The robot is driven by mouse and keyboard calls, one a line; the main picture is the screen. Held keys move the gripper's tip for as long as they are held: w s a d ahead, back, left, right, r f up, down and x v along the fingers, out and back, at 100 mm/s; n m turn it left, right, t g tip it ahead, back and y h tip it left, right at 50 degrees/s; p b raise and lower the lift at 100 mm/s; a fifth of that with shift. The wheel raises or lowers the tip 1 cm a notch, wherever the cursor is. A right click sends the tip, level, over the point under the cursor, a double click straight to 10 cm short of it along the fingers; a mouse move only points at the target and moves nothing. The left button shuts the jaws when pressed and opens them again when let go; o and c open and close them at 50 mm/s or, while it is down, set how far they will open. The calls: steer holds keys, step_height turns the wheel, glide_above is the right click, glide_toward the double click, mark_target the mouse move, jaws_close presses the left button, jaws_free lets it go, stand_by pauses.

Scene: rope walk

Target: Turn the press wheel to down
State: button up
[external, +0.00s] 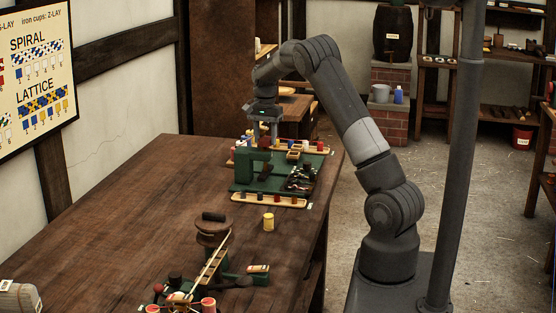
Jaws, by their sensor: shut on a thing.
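The green press (258,158) stands on a green board (238,187) toward the far end of the wooden table. My gripper (263,136) points down right at the top of the press. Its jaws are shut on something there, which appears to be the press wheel. The wheel is small and mostly hidden by the fingers, so its turn position cannot be told.
Trays with coloured bobbins edge the board, such as the front tray (268,200). A yellow bobbin (268,221) stands alone nearer. A wooden-topped winder (213,228) and other green-based gear are at the front. The table's left half is largely clear.

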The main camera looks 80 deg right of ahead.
mark_target(265, 139)
steer(key=o, duration=1)
step_height(265, 139, up, 11)
steer(key=shift+a, duration=0.1)
stand_by(0.6)
